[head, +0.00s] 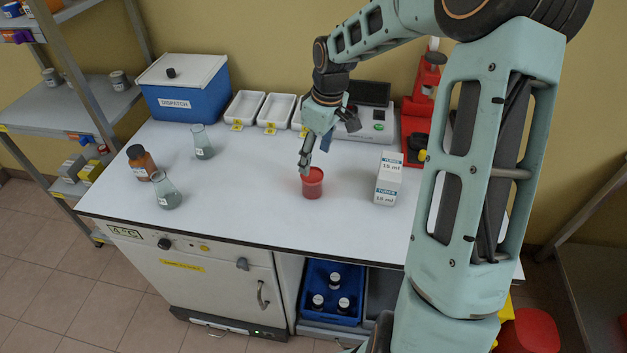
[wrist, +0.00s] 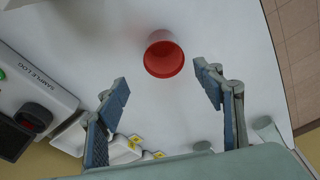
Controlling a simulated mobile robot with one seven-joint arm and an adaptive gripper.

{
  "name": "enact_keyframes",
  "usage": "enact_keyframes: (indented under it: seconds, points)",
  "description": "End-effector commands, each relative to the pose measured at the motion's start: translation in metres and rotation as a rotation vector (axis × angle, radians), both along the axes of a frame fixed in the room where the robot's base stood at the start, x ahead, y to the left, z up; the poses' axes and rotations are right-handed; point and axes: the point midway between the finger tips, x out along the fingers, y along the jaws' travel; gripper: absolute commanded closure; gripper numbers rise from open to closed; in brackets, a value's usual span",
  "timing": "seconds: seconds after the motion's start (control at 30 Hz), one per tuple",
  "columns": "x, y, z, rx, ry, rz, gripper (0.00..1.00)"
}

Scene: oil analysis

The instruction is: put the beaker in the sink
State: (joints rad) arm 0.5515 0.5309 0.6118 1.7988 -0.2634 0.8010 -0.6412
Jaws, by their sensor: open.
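A red, open-topped beaker (head: 312,184) stands upright on the white worktop, near the middle of the bench. In the wrist view the red beaker (wrist: 164,54) shows its open mouth, just beyond the space between the fingertips. My gripper (head: 316,153) is open and empty, pointing down close above and behind the beaker. In the wrist view its two blue-grey fingers (wrist: 164,80) are spread wide, with nothing between them. I cannot tell whether a finger touches the rim. No sink can be made out in either view.
A white tubes box (head: 388,179) stands right of the beaker. Two flasks (head: 167,190) and a brown bottle (head: 141,163) stand at the left. White trays (head: 244,107), a blue dispatch box (head: 185,88) and an instrument (head: 372,123) line the back. The front middle is clear.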

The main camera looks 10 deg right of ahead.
Motion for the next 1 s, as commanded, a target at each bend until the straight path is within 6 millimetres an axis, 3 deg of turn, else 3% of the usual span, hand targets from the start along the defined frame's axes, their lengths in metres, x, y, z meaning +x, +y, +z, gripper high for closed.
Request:
enact_keyframes:
  seconds: [0.2, 0.43, 0.7, 1.0]
  points:
    - [0.001, 0.004, -0.036, 0.002, 0.007, -0.001, 0.38]
    - [0.000, 0.005, -0.053, 0.002, 0.008, -0.004, 0.38]
    - [-0.002, 0.009, -0.091, 0.003, 0.007, -0.005, 0.38]
    - [-0.001, 0.009, -0.097, 0.002, 0.005, -0.007, 0.38]
